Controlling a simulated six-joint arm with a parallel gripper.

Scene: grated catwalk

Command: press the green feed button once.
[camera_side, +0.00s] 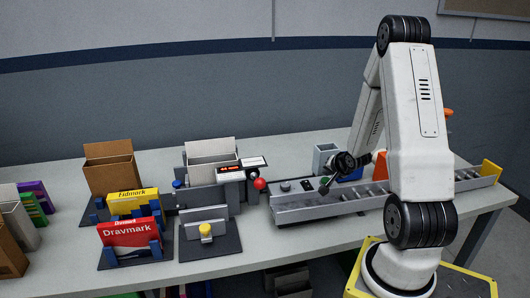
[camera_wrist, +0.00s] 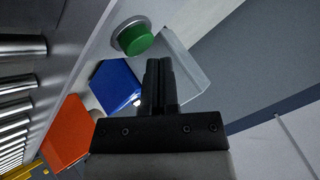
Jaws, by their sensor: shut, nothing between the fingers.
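The green feed button (camera_wrist: 134,39) is a round green cap in a grey metal collar, at the top of the wrist view. It sits on a light grey panel beside the roller conveyor. In the side view it shows small and green (camera_side: 324,181), partly hidden by my gripper. My gripper (camera_wrist: 159,64) is shut and empty. Its fingertips end just below and right of the button in the wrist view. In the side view my gripper (camera_side: 325,189) is close to the button. Whether it touches the button I cannot tell.
The roller conveyor (camera_side: 310,208) runs along the table's right part. A blue block (camera_wrist: 116,85) and an orange block (camera_wrist: 68,131) stand near the button, with a pale grey bin (camera_side: 324,156) behind. A red knob (camera_side: 260,184) and box holders (camera_side: 212,233) stand to the left.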

